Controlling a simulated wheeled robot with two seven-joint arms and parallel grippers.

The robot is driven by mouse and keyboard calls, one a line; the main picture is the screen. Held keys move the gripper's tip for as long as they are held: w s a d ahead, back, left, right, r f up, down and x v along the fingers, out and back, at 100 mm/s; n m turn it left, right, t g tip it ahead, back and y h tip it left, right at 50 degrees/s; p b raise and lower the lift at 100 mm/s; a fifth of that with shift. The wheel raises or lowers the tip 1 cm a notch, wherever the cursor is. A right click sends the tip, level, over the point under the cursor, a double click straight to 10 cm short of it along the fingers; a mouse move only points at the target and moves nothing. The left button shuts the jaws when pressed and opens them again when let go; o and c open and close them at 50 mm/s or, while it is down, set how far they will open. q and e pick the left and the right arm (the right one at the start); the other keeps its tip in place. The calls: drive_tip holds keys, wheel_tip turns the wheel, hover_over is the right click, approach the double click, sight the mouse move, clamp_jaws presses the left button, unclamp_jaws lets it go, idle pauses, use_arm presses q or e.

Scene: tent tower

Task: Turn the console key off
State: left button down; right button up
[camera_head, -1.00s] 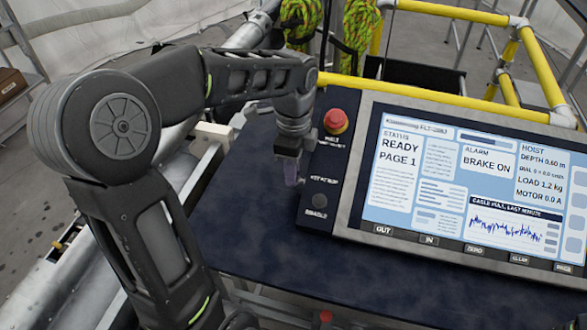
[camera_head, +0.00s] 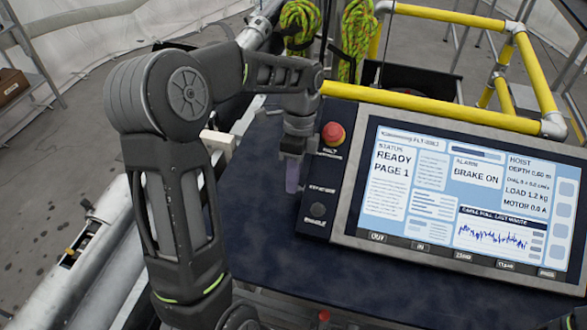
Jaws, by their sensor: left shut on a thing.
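The console (camera_head: 348,222) stands on a dark blue table top, with a lit screen (camera_head: 460,195) reading READY, PAGE 1 and BRAKE ON. On its left strip are a red mushroom button (camera_head: 333,133) at the top and a dark round knob (camera_head: 318,210) near the bottom. My left gripper (camera_head: 293,180) points down at the strip's left edge, between button and knob in height. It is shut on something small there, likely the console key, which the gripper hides. The key's position cannot be seen. My right gripper is not in view.
Yellow railings (camera_head: 430,109) run behind the console and up at the right. Coiled green-yellow rope (camera_head: 358,40) hangs at the back. Bare table top (camera_head: 262,190) lies left of the console. A row of buttons (camera_head: 463,254) lines the screen's lower edge.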

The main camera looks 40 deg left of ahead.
use_arm(q)
drive_tip(key=c, duration=1.2)
unclamp_jaws()
drive_tip(key=shift+c, duration=0.2)
